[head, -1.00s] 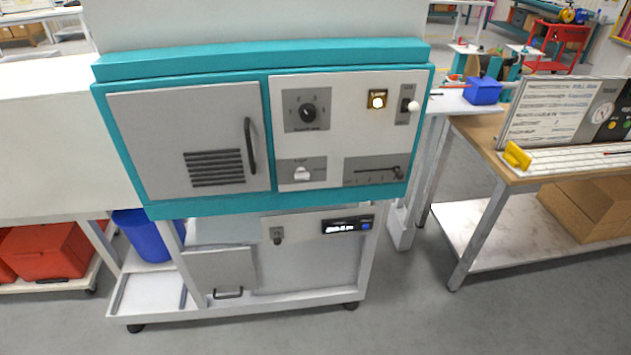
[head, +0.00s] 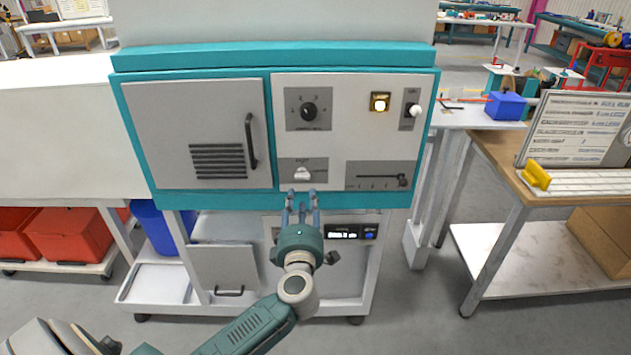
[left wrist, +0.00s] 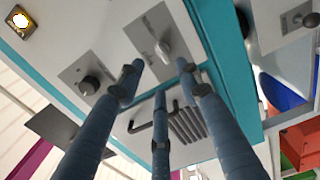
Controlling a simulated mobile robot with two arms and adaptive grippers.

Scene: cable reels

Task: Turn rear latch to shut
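A white turn knob (head: 303,174) sits on a small grey plate low on the teal cabinet's control panel. Its label is too small to read, so I cannot tell whether it is the rear latch. In the left wrist view the knob (left wrist: 164,50) shows ahead of the fingers, just above the teal edge. My left gripper (head: 302,194) is just below the knob in the head view, fingers pointing up at the panel. In the left wrist view its three fingers (left wrist: 161,80) are spread, with nothing between them; they appear apart from the knob. My right gripper is not in view.
The panel also has a black dial (head: 309,111), a lit lamp (head: 380,102), a white-tipped lever (head: 415,110) and a slider (head: 402,180). A door handle (head: 250,140) projects at the left. A lower knob (left wrist: 303,19) shows on the unit beneath.

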